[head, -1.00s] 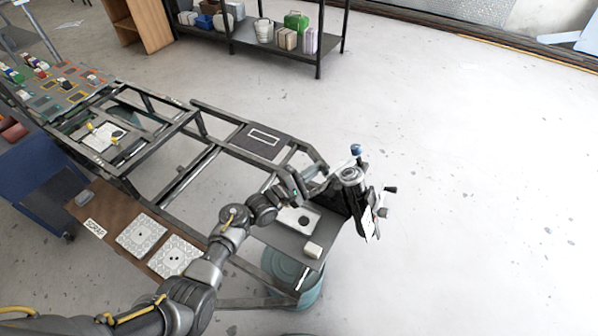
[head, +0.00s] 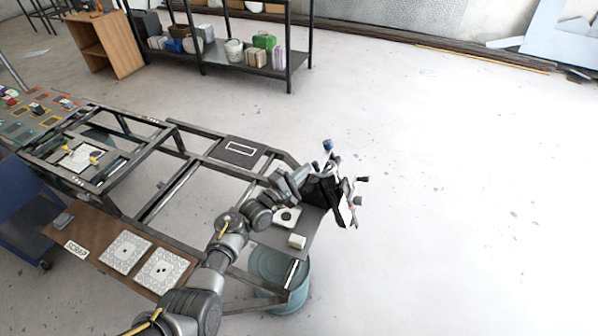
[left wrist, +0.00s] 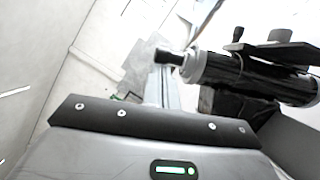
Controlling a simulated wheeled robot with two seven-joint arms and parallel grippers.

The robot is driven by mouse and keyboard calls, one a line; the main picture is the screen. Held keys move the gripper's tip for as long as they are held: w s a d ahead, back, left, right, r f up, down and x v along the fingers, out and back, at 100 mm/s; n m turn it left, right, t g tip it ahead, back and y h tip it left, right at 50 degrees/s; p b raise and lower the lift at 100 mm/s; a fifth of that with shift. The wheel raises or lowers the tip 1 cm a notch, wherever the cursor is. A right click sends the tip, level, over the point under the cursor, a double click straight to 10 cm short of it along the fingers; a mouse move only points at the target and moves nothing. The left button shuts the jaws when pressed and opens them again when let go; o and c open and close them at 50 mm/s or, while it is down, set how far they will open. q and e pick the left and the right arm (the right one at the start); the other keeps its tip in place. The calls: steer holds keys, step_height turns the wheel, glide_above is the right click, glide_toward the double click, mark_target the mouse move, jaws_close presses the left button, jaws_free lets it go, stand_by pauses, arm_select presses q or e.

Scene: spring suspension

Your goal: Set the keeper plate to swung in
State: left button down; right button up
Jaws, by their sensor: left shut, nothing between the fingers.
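At the right end of the dark frame stands a fixture with a black bracket, a blue-topped knob (head: 328,146), black handles (head: 361,180) and a pale hanging plate (head: 344,212). I cannot tell for certain which part is the keeper plate; my gripper hides some of the fixture. My left gripper (head: 301,176) is shut and empty, close against the fixture's left side. Whether it touches is unclear. In the left wrist view a black cylinder with a silver collar (left wrist: 208,66) lies to the right of my fingers. My right gripper is not in view.
A grey shelf below my arm holds a white plate with a hole (head: 287,217) and a small pale block (head: 297,241). A teal drum (head: 271,268) stands beneath. A brown board (head: 88,261) carries two patterned white tiles. The floor right of the fixture is clear.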

arm_select(q)
steer(key=shift+s+d+r+m+h, duration=0.2)
steer(key=shift+d+r, duration=0.15)
steer(key=shift+d, duration=0.15)
steer(key=shift+s+d+r+m+h, duration=0.1)
steer(key=shift+s+d+r, duration=0.15)
steer(key=shift+d, duration=0.25)
steer(key=shift+r, duration=0.1)
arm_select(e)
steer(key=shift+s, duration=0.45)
arm_select(q)
steer(key=shift+w, duration=0.1)
steer(key=a+f, duration=0.2)
steer(key=a, duration=0.3)
steer(key=s+r, duration=0.1)
steer(key=s, duration=0.7)
steer(key=shift+s+d+r, duration=0.15)
steer(key=shift+s+d, duration=0.1)
steer(key=shift+d, duration=0.1)
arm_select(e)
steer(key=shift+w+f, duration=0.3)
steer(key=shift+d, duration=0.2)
